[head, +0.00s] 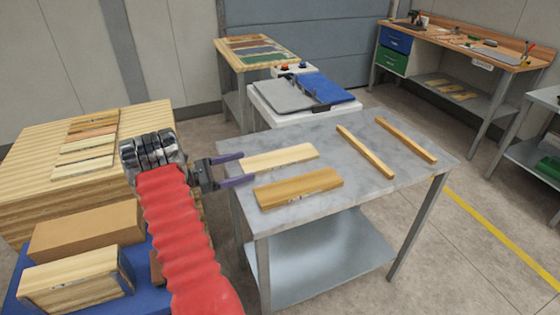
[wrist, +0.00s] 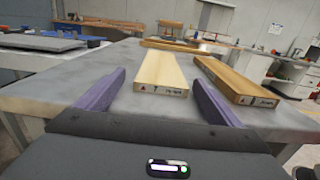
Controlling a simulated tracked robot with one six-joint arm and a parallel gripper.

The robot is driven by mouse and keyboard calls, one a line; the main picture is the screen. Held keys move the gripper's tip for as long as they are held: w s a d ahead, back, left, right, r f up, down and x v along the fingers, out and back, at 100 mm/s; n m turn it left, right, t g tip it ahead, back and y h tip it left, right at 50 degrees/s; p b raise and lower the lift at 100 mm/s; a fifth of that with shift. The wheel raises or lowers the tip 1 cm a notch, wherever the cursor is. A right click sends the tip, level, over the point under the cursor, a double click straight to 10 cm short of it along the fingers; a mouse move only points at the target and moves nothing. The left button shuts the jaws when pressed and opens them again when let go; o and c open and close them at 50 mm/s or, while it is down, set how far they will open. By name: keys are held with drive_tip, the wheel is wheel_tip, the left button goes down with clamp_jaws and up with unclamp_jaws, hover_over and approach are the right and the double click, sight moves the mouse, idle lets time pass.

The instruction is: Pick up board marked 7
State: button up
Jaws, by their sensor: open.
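A pale wooden board (head: 285,157) lies flat on the grey table (head: 385,185). In the wrist view the pale board (wrist: 161,72) lies ahead between my fingers, its labelled end facing me; the small mark looks like a 7, but I cannot read it surely. A browner board (head: 298,187) lies beside it, nearer the head camera; in the wrist view this board (wrist: 233,80) is right of my right finger, with its own label too small to read. My gripper (head: 247,167) is open at the table's left edge, its purple fingers (wrist: 160,80) apart and empty.
Two narrow wooden strips (head: 364,151) (head: 405,139) lie farther right on the table. A machine with grey and blue plates (head: 285,96) stands behind. Bare table lies between boards and strips.

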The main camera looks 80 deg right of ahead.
sight(252, 164)
drive_tip(key=x, duration=0.5)
drive_tip(key=shift+s+a+f, duration=0.1)
drive_tip(key=shift+a+f, duration=0.05)
drive_tip(key=shift+a, duration=0.05)
drive_tip(key=c, duration=1.3)
wheel_tip(252, 164, up, 10)
drive_tip(key=shift+r, duration=0.1)
idle(0.4)
